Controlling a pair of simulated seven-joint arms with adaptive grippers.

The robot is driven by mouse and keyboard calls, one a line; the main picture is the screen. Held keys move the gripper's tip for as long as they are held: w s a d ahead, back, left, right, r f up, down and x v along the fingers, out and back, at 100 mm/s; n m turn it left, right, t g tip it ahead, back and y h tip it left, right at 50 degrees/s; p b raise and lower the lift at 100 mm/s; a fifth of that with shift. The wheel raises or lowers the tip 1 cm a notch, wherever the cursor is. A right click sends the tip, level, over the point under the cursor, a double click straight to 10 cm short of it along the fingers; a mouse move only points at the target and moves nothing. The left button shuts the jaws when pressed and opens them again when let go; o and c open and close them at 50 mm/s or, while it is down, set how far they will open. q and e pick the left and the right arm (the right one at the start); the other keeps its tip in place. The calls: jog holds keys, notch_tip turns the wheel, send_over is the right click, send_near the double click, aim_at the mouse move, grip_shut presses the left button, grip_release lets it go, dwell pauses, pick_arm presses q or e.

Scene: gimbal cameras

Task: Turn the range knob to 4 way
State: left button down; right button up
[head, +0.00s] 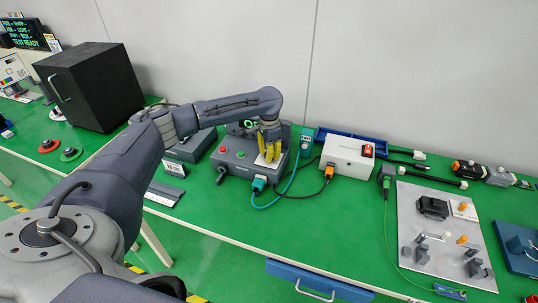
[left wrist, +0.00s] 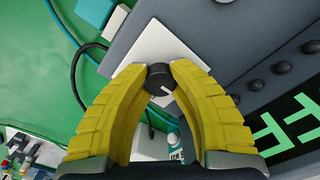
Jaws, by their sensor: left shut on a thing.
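The range knob (left wrist: 158,84) is small, dark and round, with a white pointer mark, in the left wrist view. It sits on a white square plate (left wrist: 152,42) on the grey tester box. That tester box (head: 238,170) stands on the green bench in the head view, with a red and a green button on its face. My left gripper (left wrist: 160,70) has yellow fingers closed around the knob, one on each side. In the head view, my left gripper (head: 269,150) reaches down onto the box and hides the knob. I cannot read the range labels.
A white box (head: 345,158) with a red switch stands right of the tester, with cables between them. A fixture plate (head: 440,230) with parts lies farther right. A black cabinet (head: 95,88) stands at left. The bench front below the tester is fairly clear.

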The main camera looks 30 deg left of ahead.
dwell(0.3)
pick_arm(q)
jog(key=c, duration=1)
grip_release()
notch_tip(320, 180, up, 12)
